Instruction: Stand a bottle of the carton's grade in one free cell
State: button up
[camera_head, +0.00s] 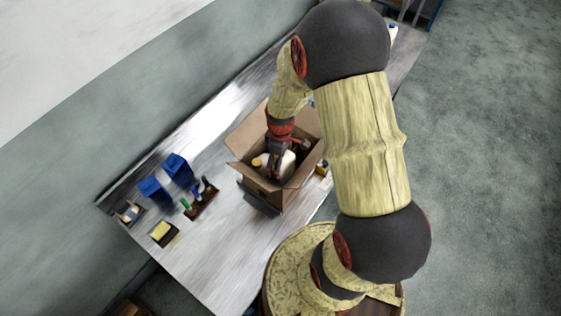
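An open cardboard carton (243,138) stands on the metal bench, flaps spread. Inside it I see a white bottle (288,166) and a yellow cap (257,162); whether the cap belongs to that bottle I cannot tell. My gripper (276,172) reaches down into the carton, right at the white bottle. The fingers are small and dark here, so whether they touch or grip it is unclear. The carton's cells, its grade marking and most of its inside are hidden by my arm and gripper or too small to read.
On the metal bench (235,255), left of the carton, are two blue bins (176,166) (153,190), a dark tray (205,207) with several small items and a yellow block (161,231). A white object (392,33) stands at the far end.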

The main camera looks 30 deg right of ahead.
jog(key=shift+f+b, duration=0.75)
jog(key=shift+f, duration=0.25)
jog(key=o, duration=1.6)
jog(key=shift+s, duration=0.1)
notch_tip(320, 180, up, 12)
jog(key=shift+r, duration=0.1)
